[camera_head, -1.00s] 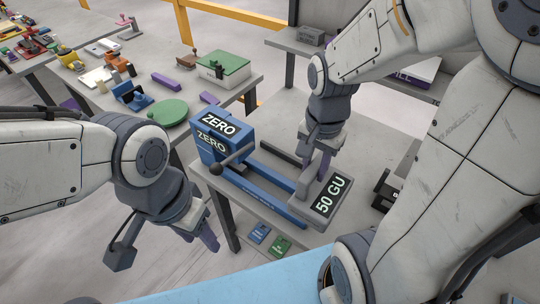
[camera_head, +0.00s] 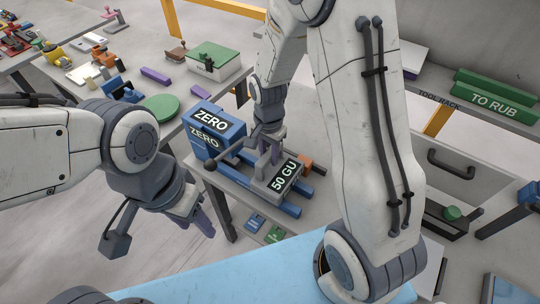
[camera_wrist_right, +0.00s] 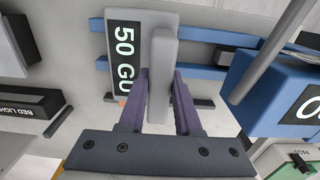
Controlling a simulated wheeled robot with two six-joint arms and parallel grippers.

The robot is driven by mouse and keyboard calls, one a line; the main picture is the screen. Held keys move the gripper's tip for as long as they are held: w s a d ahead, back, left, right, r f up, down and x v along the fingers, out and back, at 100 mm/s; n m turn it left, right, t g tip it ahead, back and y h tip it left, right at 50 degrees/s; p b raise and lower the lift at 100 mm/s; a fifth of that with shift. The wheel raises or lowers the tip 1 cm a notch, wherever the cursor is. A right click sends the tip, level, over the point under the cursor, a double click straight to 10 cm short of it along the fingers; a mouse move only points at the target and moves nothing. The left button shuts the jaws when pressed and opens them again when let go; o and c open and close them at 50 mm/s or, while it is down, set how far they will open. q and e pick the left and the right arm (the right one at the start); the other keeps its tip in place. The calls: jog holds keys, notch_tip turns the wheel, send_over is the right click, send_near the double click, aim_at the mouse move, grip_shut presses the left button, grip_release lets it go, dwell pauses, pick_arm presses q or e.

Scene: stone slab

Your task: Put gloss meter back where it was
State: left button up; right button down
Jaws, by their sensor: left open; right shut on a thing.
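The gloss meter (camera_head: 284,178) is a grey block with a "50 GU" display. My right gripper (camera_head: 270,157) is shut on its raised grey handle; in the right wrist view the purple fingers (camera_wrist_right: 164,95) clasp the handle of the gloss meter (camera_wrist_right: 125,55) from both sides. The meter is over the blue rails (camera_head: 288,208), whose ends stick out past it. I cannot tell whether it rests on them. My left gripper (camera_head: 203,220) is open and empty, left of the rails, in front of the bench.
An orange part (camera_head: 306,163) shows just behind the meter. A green-lidded box (camera_head: 214,62) and a green disc (camera_head: 168,108) are on the back-left table. A tool rack with green "TO RUB" blocks (camera_head: 497,100) stands at the right. Blue and green cards (camera_head: 273,235) lie below.

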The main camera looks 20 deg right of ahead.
jog(key=shift+f, duration=0.75)
jog(key=shift+f, duration=0.2)
jog(key=c, duration=0.6)
grip_release()
